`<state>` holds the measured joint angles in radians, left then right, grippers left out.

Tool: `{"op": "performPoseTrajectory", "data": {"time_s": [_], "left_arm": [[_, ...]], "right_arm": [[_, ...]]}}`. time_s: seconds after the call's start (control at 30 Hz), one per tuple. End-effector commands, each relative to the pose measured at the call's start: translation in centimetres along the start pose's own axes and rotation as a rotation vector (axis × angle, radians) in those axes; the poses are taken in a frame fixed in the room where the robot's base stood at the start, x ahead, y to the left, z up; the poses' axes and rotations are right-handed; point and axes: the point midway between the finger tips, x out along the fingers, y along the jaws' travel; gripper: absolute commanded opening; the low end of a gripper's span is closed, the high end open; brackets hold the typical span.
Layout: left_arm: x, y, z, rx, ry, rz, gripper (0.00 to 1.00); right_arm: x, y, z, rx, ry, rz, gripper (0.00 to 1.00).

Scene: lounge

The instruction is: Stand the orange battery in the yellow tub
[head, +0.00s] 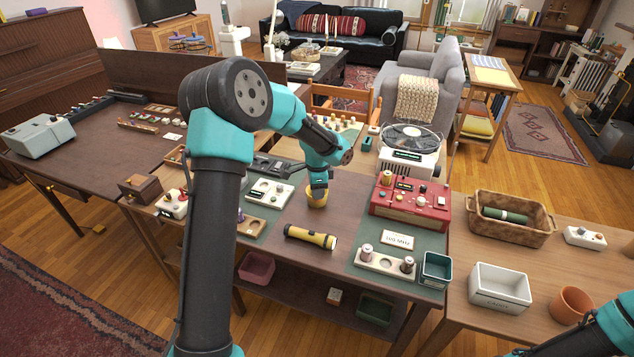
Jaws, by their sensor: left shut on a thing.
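The yellow tub (317,200) stands on the near table, in the middle of the head view. My left gripper (318,184) points straight down right over the tub's mouth, with its fingertips at or inside the rim. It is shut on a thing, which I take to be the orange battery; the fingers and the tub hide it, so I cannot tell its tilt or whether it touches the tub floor. My right arm shows only at the lower right corner, and its gripper is out of the picture.
A yellow-black flashlight (310,237) lies in front of the tub. A white panel (270,193) stands to its left and a red device (410,205) to its right. A wooden holder (385,263), a teal bin (436,268) and a white bin (500,287) are further right.

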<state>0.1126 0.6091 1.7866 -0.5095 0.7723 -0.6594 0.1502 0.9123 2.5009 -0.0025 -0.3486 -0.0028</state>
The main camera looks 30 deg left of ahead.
Motion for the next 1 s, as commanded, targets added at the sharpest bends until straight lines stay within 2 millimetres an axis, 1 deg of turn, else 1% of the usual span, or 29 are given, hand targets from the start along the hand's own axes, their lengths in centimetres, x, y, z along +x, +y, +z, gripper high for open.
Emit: {"op": "performPoseTrajectory", "data": {"time_s": [0.03, 0.2, 0.4, 0.53, 0.6, 0.7, 1.0], "left_arm": [[0.1, -1.1, -0.1, -0.001, 0.001, -0.003, 0.08], [0.4, -4.0, -0.4, -0.001, 0.0, -0.001, 0.08], [0.8, -7.2, -0.8, -0.001, 0.001, -0.001, 0.08], [0.9, -9.1, -0.9, 0.0, 0.0, -0.002, 0.08], [0.9, -9.7, -1.0, 0.0, 0.001, -0.002, 0.08], [0.9, -10.2, -1.0, 0.0, 0.001, -0.001, 0.08], [1.0, -10.2, -1.0, 0.001, 0.0, -0.001, 0.08]], "right_arm": [[0.0, 0.0, 0.0, 0.0, 0.0, 0.0, 0.53], [0.0, 0.0, 0.0, 0.0, 0.0, 0.0, 0.53], [0.0, 0.0, 0.0, 0.0, 0.0, 0.0, 0.53], [0.0, 0.0, 0.0, 0.0, 0.0, 0.0, 0.53], [0.0, 0.0, 0.0, 0.0, 0.0, 0.0, 0.53], [0.0, 0.0, 0.0, 0.0, 0.0, 0.0, 0.53], [0.0, 0.0, 0.0, 0.0, 0.0, 0.0, 0.53]]}}
